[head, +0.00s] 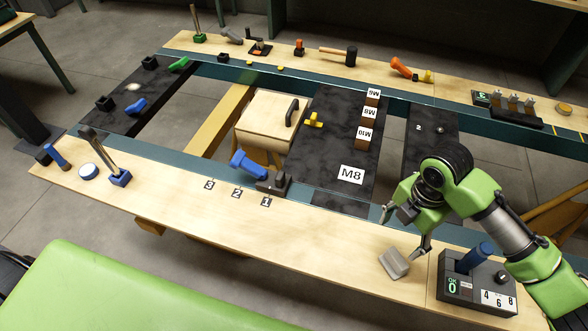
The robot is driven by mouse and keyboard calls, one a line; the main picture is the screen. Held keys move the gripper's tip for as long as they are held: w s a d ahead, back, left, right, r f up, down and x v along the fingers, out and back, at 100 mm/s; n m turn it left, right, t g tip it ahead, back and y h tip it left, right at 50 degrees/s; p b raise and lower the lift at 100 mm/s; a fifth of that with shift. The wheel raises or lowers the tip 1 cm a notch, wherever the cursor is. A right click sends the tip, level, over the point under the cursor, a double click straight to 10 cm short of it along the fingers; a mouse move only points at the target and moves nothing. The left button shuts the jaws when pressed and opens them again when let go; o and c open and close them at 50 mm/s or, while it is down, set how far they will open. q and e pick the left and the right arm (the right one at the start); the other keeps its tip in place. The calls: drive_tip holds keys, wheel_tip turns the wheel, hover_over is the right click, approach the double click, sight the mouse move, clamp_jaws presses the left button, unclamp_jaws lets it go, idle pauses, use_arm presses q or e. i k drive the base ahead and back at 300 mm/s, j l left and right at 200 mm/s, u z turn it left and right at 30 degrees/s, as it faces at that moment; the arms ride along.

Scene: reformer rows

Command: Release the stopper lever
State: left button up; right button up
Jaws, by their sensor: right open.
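Several lever-like parts show, and I cannot tell for sure which one is the stopper lever. A blue handle (248,165) leans to the upper left from a dark grey block (273,185) beside the tags 3, 2 and 1. A tall metal lever (97,145) stands tilted in a blue base (120,178) at the left of the near wooden rail. My right gripper (405,236) is open and empty above the near rail, just above a light grey tilted block (394,263), apart from both levers. My left gripper is not in view.
A control box (477,285) with a blue handle sits on the near rail at the right. A black panel (330,135) labelled M8 and a wooden box (272,120) lie between the rails. The near wooden rail (320,245) is clear between the number tags and the grey block.

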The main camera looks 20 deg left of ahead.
sight(239, 160)
drive_tip(key=u, duration=1)
